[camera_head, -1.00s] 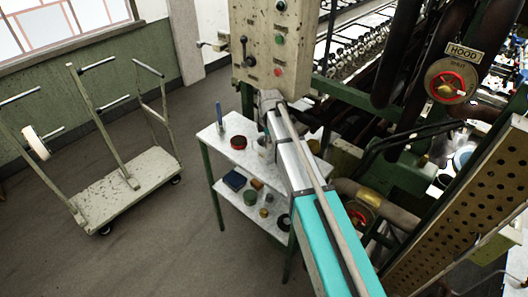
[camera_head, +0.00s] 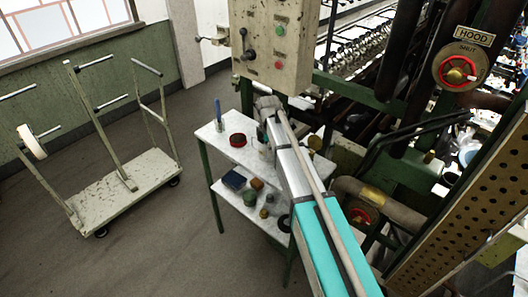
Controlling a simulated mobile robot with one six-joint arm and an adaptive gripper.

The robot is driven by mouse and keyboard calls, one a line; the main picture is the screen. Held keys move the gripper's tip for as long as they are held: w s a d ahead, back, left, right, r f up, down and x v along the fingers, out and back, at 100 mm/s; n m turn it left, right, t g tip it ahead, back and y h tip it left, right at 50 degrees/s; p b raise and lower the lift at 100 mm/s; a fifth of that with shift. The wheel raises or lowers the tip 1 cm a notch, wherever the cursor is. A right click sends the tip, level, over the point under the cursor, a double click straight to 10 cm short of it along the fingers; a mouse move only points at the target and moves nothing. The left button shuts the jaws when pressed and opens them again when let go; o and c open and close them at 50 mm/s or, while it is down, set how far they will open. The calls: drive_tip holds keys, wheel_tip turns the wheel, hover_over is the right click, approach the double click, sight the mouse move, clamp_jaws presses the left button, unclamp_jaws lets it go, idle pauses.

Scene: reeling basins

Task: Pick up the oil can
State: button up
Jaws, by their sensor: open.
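I cannot pick out the oil can for certain. A small brass-coloured object (camera_head: 316,139) shows just right of my arm, at the far end of the small table, and is partly hidden. A small pale object (camera_head: 262,138) shows at the left edge of my arm over the table top, too small to identify. My arm reaches from the lower right up over the small white-topped table (camera_head: 216,137). Its far end is in front of the table, below the control box. My gripper's fingers do not show; the arm hides that area.
A red round tin (camera_head: 238,140) and a blue upright item (camera_head: 218,112) stand on the table top. The lower shelf holds a dark blue box (camera_head: 234,180) and small pots. A control box (camera_head: 272,45) hangs close above. A trolley (camera_head: 124,190) stands left; the floor between is clear.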

drive_tip(key=shift+f, duration=0.2)
idle(0.5)
clamp_jaws()
